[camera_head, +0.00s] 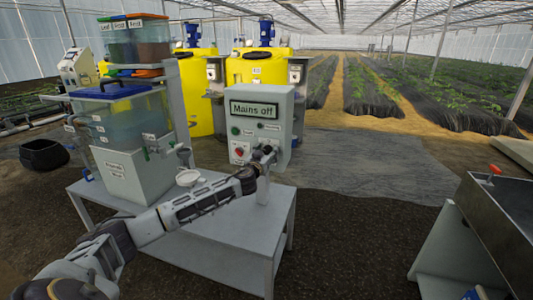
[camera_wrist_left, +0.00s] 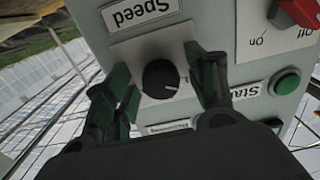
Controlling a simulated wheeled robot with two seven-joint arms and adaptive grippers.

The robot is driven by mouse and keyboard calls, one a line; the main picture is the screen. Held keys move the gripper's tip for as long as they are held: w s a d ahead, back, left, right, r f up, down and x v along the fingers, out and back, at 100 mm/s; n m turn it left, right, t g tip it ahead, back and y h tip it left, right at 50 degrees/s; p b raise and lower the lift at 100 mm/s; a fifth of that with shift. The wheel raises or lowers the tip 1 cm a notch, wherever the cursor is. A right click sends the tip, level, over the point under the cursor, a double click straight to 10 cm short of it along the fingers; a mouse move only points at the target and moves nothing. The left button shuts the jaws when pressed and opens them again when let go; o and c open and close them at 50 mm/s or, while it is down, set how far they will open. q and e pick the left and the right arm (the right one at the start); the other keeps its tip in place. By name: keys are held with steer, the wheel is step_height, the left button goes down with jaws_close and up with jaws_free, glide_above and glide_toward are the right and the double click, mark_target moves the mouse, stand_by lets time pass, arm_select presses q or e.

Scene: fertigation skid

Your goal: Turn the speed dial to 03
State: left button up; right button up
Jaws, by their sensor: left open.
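The speed dial (camera_wrist_left: 160,79) is a round black knob with a white pointer line, on a pale plate below an upside-down "Speed" label (camera_wrist_left: 140,10) in the left wrist view. The scale numbers are mostly hidden or too small to read. My left gripper (camera_wrist_left: 160,64) is open, with one finger on each side of the dial; contact is not clear. In the head view my left gripper (camera_head: 266,153) is at the lower right of the grey control box (camera_head: 283,113) and covers the dial. My right gripper is not in view.
A red switch (camera_wrist_left: 297,12) and a green button (camera_wrist_left: 287,82) sit close to the dial on the panel. The box stands on a grey table (camera_head: 240,225) with a clear tank (camera_head: 125,122) at left. Yellow tanks (camera_head: 256,68) stand behind. A metal basin (camera_head: 500,215) is at right.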

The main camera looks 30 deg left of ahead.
arm_select(q)
steer(key=shift+c, duration=0.3)
steer(key=c, duration=1)
steer(key=shift+o, duration=0.2)
